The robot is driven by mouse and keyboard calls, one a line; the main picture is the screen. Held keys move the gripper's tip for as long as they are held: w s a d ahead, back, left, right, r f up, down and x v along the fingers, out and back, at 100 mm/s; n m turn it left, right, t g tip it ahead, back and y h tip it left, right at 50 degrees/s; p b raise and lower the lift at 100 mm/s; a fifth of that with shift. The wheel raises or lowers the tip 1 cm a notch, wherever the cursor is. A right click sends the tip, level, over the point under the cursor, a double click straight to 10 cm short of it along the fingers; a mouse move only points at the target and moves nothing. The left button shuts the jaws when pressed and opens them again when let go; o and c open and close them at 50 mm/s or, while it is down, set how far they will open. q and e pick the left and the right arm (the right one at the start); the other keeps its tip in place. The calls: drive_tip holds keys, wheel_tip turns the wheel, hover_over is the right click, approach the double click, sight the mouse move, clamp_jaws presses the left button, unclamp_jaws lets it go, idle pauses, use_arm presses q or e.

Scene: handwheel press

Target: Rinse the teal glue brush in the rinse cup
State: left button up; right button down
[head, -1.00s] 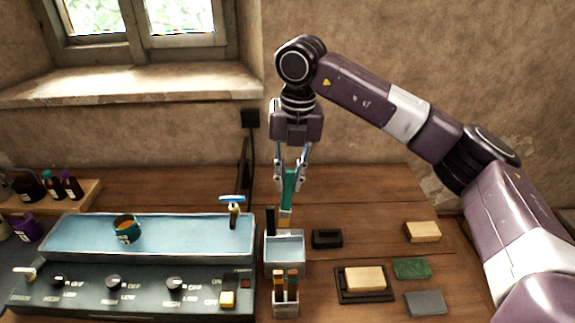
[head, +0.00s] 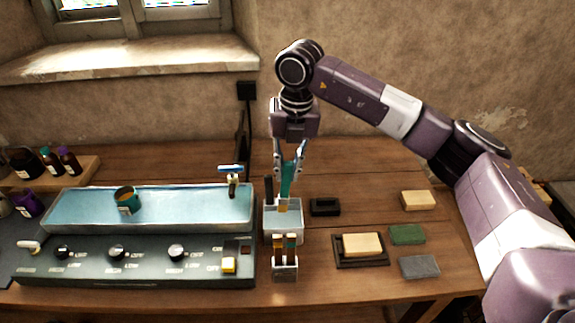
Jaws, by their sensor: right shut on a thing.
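My right gripper (head: 289,170) points down and is shut on the teal glue brush (head: 286,187), which hangs nearly upright with its pale lower end downward. Below it stands a pale square cup (head: 283,227), apparently the rinse cup. The brush's lower end overlaps the cup's open top and appears to be just inside it; whether it touches the bottom or a wall I cannot tell. My left gripper is not in view.
A dark upright piece (head: 268,188) stands at the cup's left rim. A small holder with brushes (head: 285,268) is in front. The long bath unit (head: 150,268) stands close on the left. A black block (head: 325,207) and a tray with a tan block (head: 361,246) are right.

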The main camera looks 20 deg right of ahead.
sight(288, 198)
drive_tip(key=shift+f+b, duration=0.5)
drive_tip(key=shift+f, duration=0.4)
wheel_tip(288, 198, down, 2)
drive_tip(key=shift+b, duration=0.75)
drive_tip(key=shift+f, duration=0.35)
wheel_tip(288, 198, down, 2)
drive_tip(key=shift+b, duration=1)
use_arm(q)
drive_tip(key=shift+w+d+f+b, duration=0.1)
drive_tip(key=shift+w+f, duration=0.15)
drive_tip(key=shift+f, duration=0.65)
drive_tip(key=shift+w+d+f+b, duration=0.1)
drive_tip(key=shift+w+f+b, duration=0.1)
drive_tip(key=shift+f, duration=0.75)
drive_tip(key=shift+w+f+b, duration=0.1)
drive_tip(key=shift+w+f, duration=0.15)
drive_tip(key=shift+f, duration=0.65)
use_arm(e)
drive_tip(key=shift+f, duration=0.5)
drive_tip(key=shift+d, duration=0.15)
